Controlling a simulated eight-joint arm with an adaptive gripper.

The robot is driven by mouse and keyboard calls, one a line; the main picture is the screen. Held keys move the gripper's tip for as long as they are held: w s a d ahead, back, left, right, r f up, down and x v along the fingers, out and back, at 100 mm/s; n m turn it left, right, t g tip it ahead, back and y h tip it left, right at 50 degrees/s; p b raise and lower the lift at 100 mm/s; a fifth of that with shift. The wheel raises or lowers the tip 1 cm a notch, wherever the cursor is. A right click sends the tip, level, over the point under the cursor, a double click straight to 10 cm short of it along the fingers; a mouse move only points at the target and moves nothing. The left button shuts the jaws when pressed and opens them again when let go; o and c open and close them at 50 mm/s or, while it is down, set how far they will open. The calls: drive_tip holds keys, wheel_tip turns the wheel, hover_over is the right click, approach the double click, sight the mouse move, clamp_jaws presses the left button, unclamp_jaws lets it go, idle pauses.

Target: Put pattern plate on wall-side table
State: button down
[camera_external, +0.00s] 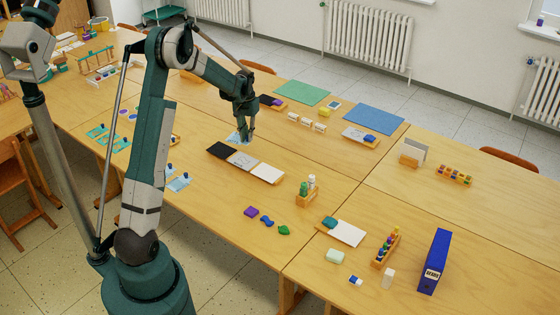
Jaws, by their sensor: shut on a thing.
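My gripper (246,138) is shut on a small light blue plate (233,138), which looks like the pattern plate. The fingers cover part of it. It is at or just above the near tabletop, behind the black, grey and white cards; I cannot tell whether it touches the wood. A similar light blue plate with a dark knob (179,183) lies on the near table beside my arm. The wall-side table (335,155) lies beyond the seam, toward the radiators.
A green mat (302,92), a blue mat (373,119) and small wooden block sets (306,122) occupy the wall-side table. Black, grey and white cards (267,173) lie in front of my gripper. A bottle holder (307,192) stands to the right. Bare wood shows between these.

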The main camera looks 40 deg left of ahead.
drive_tip(key=s+a+n, duration=0.8)
drive_tip(key=s+a, duration=0.6)
drive_tip(key=a, duration=0.4)
drive_tip(key=s+a+n, duration=0.7)
drive_tip(key=s+a, duration=0.7)
drive_tip(key=a, duration=0.4)
drive_tip(key=shift+s+a+n, duration=0.4)
drive_tip(key=shift+f+b, duration=0.4)
drive_tip(key=shift+f, duration=2.65)
drive_tip(key=shift+f+b, duration=0.35)
drive_tip(key=shift+f, duration=1.55)
drive_tip(key=shift+f, duration=0.1)
drive_tip(key=c, duration=2.4)
unclamp_jaws()
